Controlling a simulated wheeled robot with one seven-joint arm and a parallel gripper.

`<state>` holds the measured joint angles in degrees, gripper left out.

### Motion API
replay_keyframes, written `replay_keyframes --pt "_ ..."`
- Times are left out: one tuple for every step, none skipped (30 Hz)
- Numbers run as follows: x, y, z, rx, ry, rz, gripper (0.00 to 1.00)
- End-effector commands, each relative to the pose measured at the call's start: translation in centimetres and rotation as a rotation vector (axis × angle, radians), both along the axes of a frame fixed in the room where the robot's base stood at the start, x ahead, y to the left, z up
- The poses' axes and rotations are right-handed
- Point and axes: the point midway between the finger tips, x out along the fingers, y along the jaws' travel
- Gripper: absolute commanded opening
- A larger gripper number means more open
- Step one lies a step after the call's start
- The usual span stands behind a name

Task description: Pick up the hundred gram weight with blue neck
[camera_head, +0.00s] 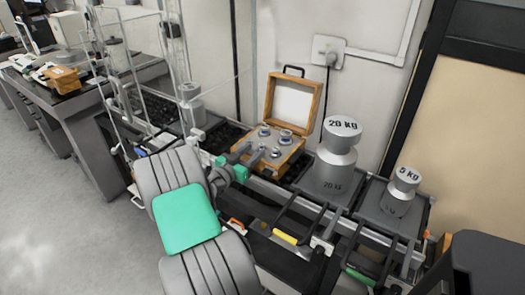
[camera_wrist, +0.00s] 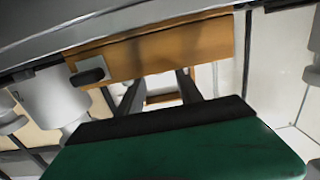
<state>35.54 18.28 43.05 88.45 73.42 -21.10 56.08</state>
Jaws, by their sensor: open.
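An open wooden box (camera_head: 298,154) holds several small silver weights, and blue shows on some of them. They include one at the back left (camera_head: 264,131), one at the back right (camera_head: 286,136) and one nearer the front (camera_head: 275,152). Their markings are too small to read, so I cannot tell which is the hundred gram one. My gripper (camera_head: 247,157) is at the box's front left edge, open, with no weight seen between its fingers. In the wrist view my gripper (camera_wrist: 158,88) points toward the box's wooden side (camera_wrist: 160,52); the small weights are not visible there.
A large 20 KG weight (camera_head: 337,160) stands right of the box, with a 5 KG weight (camera_head: 401,192) farther right. Another metal weight (camera_head: 191,106) stands to the left. The box's raised lid (camera_head: 293,103) is behind the small weights. Thin upright frames stand at the left.

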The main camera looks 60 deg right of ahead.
Motion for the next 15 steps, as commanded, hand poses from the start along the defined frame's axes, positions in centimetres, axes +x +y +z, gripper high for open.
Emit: replay_keyframes --pt "-0.2 -0.5 0.0 -0.001 0.000 -0.002 0.43" --pt "-0.2 -0.8 0.0 -0.001 0.001 -0.002 0.43" --pt "-0.3 -1.3 -0.1 0.000 0.001 -0.002 0.43" --pt "-0.5 -1.8 -0.2 0.001 0.000 -0.003 0.43" --pt "-0.6 -2.4 -0.2 0.000 -0.001 -0.004 0.43" --pt "-0.8 -3.1 -0.3 0.000 0.001 -0.003 0.43" --pt "-0.9 -3.7 -0.4 0.000 0.000 -0.004 0.43" --pt "-0.9 -4.2 -0.4 0.000 -0.001 -0.003 0.43" --pt "-1.0 -4.8 -0.5 0.001 0.001 -0.002 0.43" --pt "-1.1 -5.1 -0.5 0.001 0.000 -0.001 0.43" --pt "-1.0 -5.3 -0.4 0.000 0.000 0.000 0.43" --pt "-1.0 -5.5 -0.4 0.000 0.000 0.000 0.43" --pt "-1.0 -5.6 -0.5 0.000 0.001 0.001 0.43" --pt "-1.0 -5.6 -0.5 0.000 0.001 0.001 0.43" --pt "-1.0 -5.6 -0.5 0.000 0.001 0.001 0.43"
